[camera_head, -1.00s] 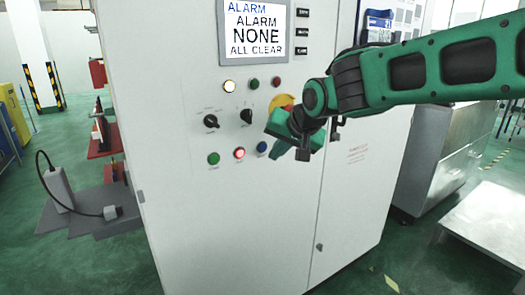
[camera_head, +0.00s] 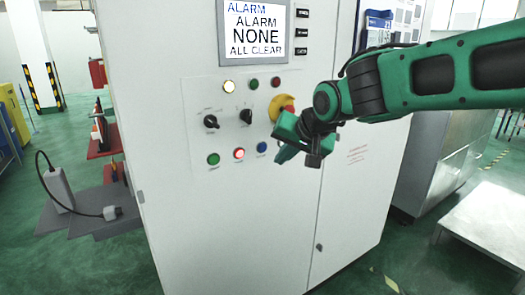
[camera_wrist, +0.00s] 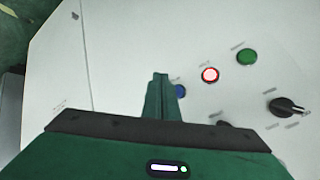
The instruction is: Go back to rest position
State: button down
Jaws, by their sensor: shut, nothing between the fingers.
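My gripper (camera_head: 281,158) is in front of the white control cabinet (camera_head: 250,220), at the right of its button panel. Its green fingers are together with nothing between them. In the wrist view the shut fingers (camera_wrist: 161,78) point toward the cabinet face, beside the blue button (camera_wrist: 180,91). I cannot tell the exact gap to the panel, and no contact is seen. My green arm reaches in from the right.
The panel has a lit red button (camera_head: 239,154), a green button (camera_head: 213,159), black knobs (camera_head: 211,122) and a red-and-yellow emergency stop (camera_head: 283,106) partly behind my arm. The screen (camera_head: 256,30) reads "ALARM NONE ALL CLEAR". A metal table (camera_head: 485,225) stands at right.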

jog(key=s+d+f+m+g+h, duration=0.1)
jog(key=s+d+f, duration=0.15)
jog(key=d, duration=0.65)
jog(key=s+d+f+g+h, duration=0.15)
jog(key=s+d, duration=0.25)
jog(key=d, duration=0.4)
jog(key=s+d+f+m+h, duration=0.1)
jog(key=s+d+f+h, duration=0.15)
jog(key=d, duration=0.65)
jog(key=s+d+f+m+g, duration=0.1)
jog(key=s+d+f, duration=0.3)
jog(key=s, duration=0.8)
jog(key=s+d+f+m+g+y, duration=0.1)
jog(key=s+d+f+g, duration=0.3)
jog(key=s+d, duration=0.4)
jog(key=s, duration=0.5)
jog(key=shift+s+d+m, duration=0.15)
jog(key=shift+m, duration=0.15)
